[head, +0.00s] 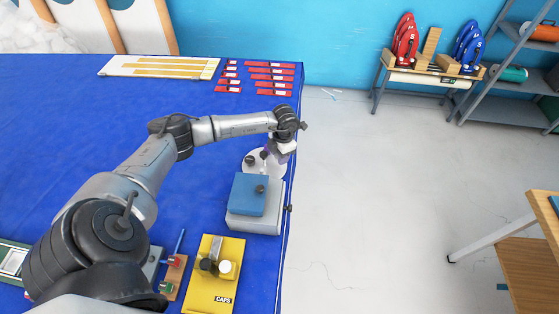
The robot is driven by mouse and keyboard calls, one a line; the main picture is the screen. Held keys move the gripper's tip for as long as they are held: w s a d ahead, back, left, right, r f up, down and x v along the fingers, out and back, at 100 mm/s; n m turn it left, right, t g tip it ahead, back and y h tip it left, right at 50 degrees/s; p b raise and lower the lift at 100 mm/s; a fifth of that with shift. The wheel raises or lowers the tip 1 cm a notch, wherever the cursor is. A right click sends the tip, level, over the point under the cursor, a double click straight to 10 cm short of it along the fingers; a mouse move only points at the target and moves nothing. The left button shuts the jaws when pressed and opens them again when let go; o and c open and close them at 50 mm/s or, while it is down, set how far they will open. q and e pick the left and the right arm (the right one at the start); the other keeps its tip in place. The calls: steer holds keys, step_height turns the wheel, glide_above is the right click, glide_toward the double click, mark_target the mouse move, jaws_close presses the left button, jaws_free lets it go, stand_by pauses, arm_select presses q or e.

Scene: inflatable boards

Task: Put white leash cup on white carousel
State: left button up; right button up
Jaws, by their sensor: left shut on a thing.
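The white carousel (253,170) is a round white disc near the right edge of the blue table, with dark round pieces on it. My left arm reaches across the table from the left. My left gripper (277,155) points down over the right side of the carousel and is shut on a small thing. That thing is mostly hidden by the gripper; it appears to be the white leash cup. I cannot tell whether it touches the disc. My right gripper is not in view.
A blue block (250,194) on a grey-white base stands just in front of the carousel. A yellow CAPS tray (213,290) holds a white round piece (225,268). Red labelled strips (270,77) and a white board (115,68) lie at the back.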

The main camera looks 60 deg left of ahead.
arm_select(q)
steer(key=shift+a+f, duration=0.1)
steer(key=shift+f, duration=1.95)
steer(key=shift+f, duration=0.1)
steer(key=o, duration=0.9)
steer(key=r, duration=0.4)
steer(key=w+r, duration=0.1)
steer(key=r, duration=0.7)
steer(key=shift+w+r+b, duration=0.1)
steer(key=shift+w+b, duration=0.1)
steer(key=shift+b, duration=0.15)
